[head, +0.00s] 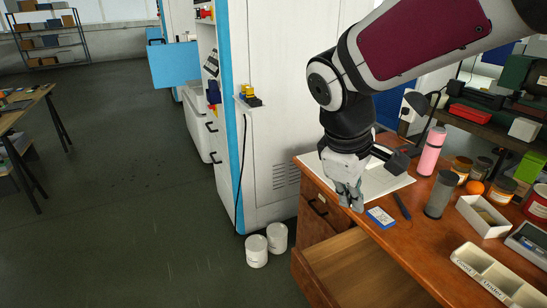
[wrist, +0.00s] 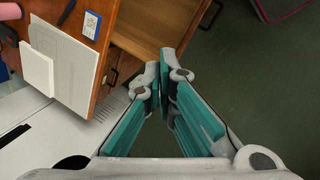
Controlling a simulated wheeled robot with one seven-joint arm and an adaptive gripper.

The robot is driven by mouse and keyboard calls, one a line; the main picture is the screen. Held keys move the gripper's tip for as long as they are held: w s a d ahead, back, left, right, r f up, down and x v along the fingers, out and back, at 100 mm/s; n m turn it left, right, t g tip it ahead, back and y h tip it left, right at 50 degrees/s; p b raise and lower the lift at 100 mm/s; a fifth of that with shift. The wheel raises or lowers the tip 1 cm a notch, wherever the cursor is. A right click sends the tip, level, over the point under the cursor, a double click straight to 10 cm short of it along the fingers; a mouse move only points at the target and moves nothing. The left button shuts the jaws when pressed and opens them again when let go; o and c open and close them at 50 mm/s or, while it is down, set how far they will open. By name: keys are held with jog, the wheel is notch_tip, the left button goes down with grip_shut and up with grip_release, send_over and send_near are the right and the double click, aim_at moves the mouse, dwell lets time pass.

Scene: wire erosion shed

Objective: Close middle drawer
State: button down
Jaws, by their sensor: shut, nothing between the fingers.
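The middle drawer (head: 362,268) is pulled out from the front of the wooden desk (head: 425,225). Its bare wooden inside shows, and the head view cuts off its near part. The wrist view shows part of the drawer (wrist: 150,28) at the top, beyond the fingertips. My gripper (head: 350,203) points down by the desk's front edge, at the drawer's left end. Its fingers are shut and empty, with the tips close together in the wrist view (wrist: 160,68). I cannot tell whether they touch anything.
A shut drawer with a dark handle (head: 317,207) is left of the open one. Two white tins (head: 257,251) stand on the floor by the machine cabinet (head: 268,100). A blue card (head: 380,217), grey cylinder (head: 440,193) and pink bottle (head: 431,152) are on the desk.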

jog(key=w+a+f+n+b, duration=0.1)
jog(key=w+a+f+n, duration=0.4)
jog(key=f, duration=0.4)
jog(key=w+a+f+n+h+b, duration=0.1)
jog(key=w+a+f+n, duration=0.35)
jog(key=a+f, duration=0.4)
jog(key=w+a+f+n+b, duration=0.2)
jog(key=w+a+f+n, duration=0.25)
jog(key=f, duration=0.65)
jog(key=w+d+f+m, duration=0.1)
jog(key=w+d+f, duration=0.3)
jog(key=f, duration=0.5)
jog(key=shift+d, duration=1.35)
jog(key=shift+w+d, duration=0.1)
jog(key=shift+d, duration=0.05)
jog(key=w+d+b, duration=0.2)
jog(key=w+d, duration=0.2)
jog(key=d, duration=0.6)
jog(key=w+d+b, duration=0.1)
jog(key=w+d, duration=0.4)
jog(key=d, duration=0.5)
jog(key=shift+w+d+b, duration=0.15)
jog(key=shift+w+b, duration=0.1)
jog(key=shift+b, duration=0.1)
